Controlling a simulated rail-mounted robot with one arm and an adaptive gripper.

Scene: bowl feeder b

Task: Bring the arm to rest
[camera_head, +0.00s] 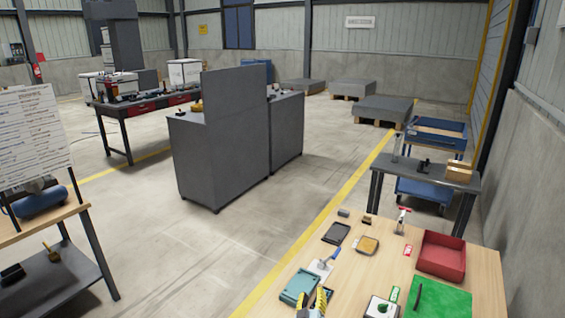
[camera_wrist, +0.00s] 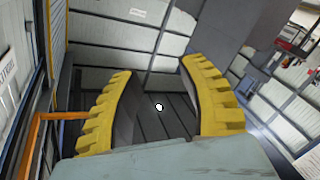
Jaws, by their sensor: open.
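My gripper (camera_head: 316,296) shows at the bottom edge of the head view, its yellow and black fingers over the near left part of the wooden table (camera_head: 482,285). In the wrist view my gripper (camera_wrist: 157,68) has its two curved yellow fingers spread apart. I see no object held between them; a small white spot shows in the gap against a dark ribbed area. Wall panels and steel posts are behind the fingers, and the view is tilted. Most of the arm is out of the head view.
On the table are a red bin (camera_head: 442,256), a green mat (camera_head: 438,300), a teal box (camera_head: 299,288), a dark tray (camera_head: 336,233), a trowel (camera_head: 324,264) and a white-and-green item (camera_head: 381,307). A grey side bench (camera_head: 428,172) stands beyond.

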